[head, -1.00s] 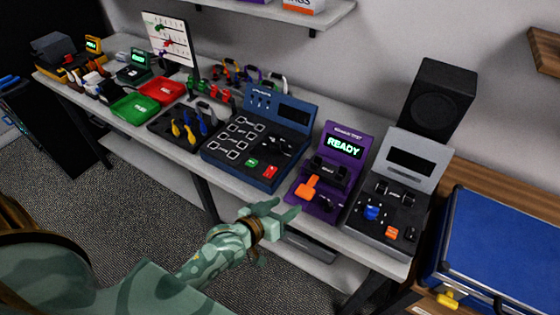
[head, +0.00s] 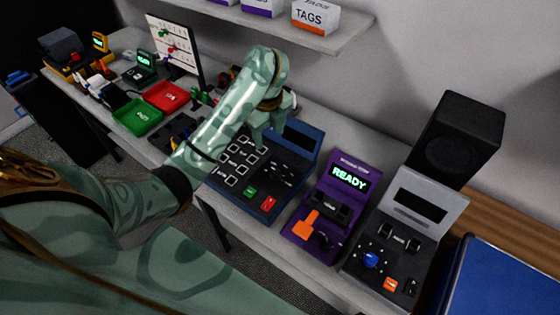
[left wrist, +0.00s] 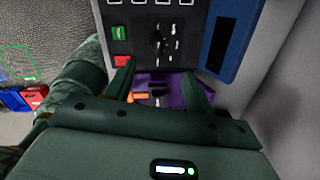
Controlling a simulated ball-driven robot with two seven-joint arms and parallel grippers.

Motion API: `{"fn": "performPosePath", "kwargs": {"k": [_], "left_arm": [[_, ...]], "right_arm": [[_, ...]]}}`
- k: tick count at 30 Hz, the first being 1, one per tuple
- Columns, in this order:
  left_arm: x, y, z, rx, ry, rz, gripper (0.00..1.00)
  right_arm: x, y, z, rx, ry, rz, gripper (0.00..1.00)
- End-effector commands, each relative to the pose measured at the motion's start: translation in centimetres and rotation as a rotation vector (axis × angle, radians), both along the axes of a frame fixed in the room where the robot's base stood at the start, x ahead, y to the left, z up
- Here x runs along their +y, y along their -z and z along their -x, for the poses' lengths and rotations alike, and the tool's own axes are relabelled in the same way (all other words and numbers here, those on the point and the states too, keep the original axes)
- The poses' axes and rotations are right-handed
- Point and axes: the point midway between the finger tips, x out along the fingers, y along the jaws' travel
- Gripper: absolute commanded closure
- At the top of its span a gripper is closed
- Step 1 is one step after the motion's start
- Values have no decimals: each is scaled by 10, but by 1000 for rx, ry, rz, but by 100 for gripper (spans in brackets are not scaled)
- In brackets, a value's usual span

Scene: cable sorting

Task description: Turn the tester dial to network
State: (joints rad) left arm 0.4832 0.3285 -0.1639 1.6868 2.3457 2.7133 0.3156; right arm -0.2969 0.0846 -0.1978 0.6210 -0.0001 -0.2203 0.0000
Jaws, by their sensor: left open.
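The grey tester (head: 425,207) stands at the right of the bench with a dark, blank screen. A blue round dial (head: 371,260) with white marks around it is on its panel; its setting is too small to read. The blue panel unit (head: 300,150) has a dark dial-like control (head: 281,174), which also shows in the left wrist view (left wrist: 160,43). My left gripper (head: 266,136) is open and empty, pointing down above the blue unit's back part and hiding some of it. In the left wrist view its fingers (left wrist: 160,88) frame the purple unit.
A black speaker (head: 455,140) is behind the grey tester. A shelf (head: 300,32) overhangs the back. Green (head: 137,116) and red (head: 166,97) trays sit left.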

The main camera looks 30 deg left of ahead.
Motion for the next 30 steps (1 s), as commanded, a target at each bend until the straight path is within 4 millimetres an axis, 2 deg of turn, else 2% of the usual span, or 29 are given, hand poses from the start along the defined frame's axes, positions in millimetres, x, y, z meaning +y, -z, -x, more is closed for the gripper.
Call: {"fn": "performPosePath", "kwargs": {"k": [2,5,15,21,25,30], "left_arm": [[-8,1,2,17,-11,46,47],[-11,14,2,24,-13,61,47],[-12,100,-2,27,-13,58,47],[-12,139,-4,23,-14,58,47],[-12,154,-6,23,-13,56,47],[-12,160,-6,20,-13,54,47]], "right_arm": [[2,2,1,2,1,-3,64],[5,8,4,5,0,-7,64],[9,42,9,18,0,-12,64],[6,54,11,22,-2,-7,64],[4,58,11,23,-2,-6,64],[3,59,11,22,-1,-3,64]]}}
